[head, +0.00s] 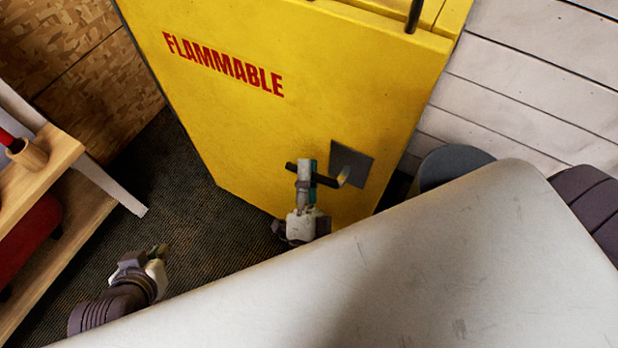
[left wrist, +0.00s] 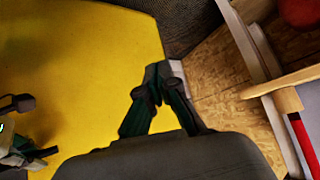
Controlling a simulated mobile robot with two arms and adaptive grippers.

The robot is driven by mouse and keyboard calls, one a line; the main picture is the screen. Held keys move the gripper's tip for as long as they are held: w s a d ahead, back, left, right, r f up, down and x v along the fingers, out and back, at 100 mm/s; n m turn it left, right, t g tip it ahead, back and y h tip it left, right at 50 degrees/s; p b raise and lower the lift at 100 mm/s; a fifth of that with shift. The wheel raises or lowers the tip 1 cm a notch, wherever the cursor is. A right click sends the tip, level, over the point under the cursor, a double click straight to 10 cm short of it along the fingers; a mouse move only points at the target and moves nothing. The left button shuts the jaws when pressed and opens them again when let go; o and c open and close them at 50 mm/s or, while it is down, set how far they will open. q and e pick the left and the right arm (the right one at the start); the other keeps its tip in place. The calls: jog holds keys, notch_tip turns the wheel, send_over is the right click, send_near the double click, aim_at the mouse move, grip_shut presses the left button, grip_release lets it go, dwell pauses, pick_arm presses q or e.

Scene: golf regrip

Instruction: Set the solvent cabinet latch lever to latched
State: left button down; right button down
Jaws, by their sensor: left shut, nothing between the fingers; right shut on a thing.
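The yellow solvent cabinet (head: 240,130) with red FLAMMABLE lettering fills the middle of the head view; its front also fills the left of the left wrist view (left wrist: 80,80). A grey plate (head: 357,166) on its door carries the latch lever, whose dark handle (head: 328,181) lies nearly crosswise, its right end slightly lower in the picture. My right gripper (head: 306,174) is shut on the handle and hides its middle. My left gripper (head: 159,252) is shut and empty, above the floor left of the cabinet; its closed fingers show in the left wrist view (left wrist: 158,75).
A large pale surface (head: 450,270) fills the lower right of the head view. A wooden shelf (head: 50,165) with red items stands at the left. Dark floor (head: 190,215) lies open between shelf and cabinet. A dark round container (head: 450,165) stands right of the cabinet.

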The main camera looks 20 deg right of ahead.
jog(key=m+h, duration=0.1)
jog(key=r+m+h+b, duration=0.1)
jog(key=shift+m, duration=0.4)
pick_arm(q)
jog(key=w+d+r+t+h, duration=0.1)
jog(key=w+d+r+t, duration=0.1)
jog(key=w+r+t, duration=0.2)
jog(key=shift+w+d+r+t, duration=0.15)
jog(key=shift+w+r+t, duration=0.15)
jog(key=shift+w+r, duration=0.5)
pick_arm(e)
jog(key=shift+r+m+h, duration=0.1)
jog(key=shift+m+h, duration=0.2)
pick_arm(q)
jog(key=shift+w+f, duration=0.15)
pick_arm(e)
jog(key=c, duration=1.1)
grip_release()
jog(key=shift+c, duration=0.2)
jog(key=v, duration=1.2)
jog(key=shift+a+r, duration=0.15)
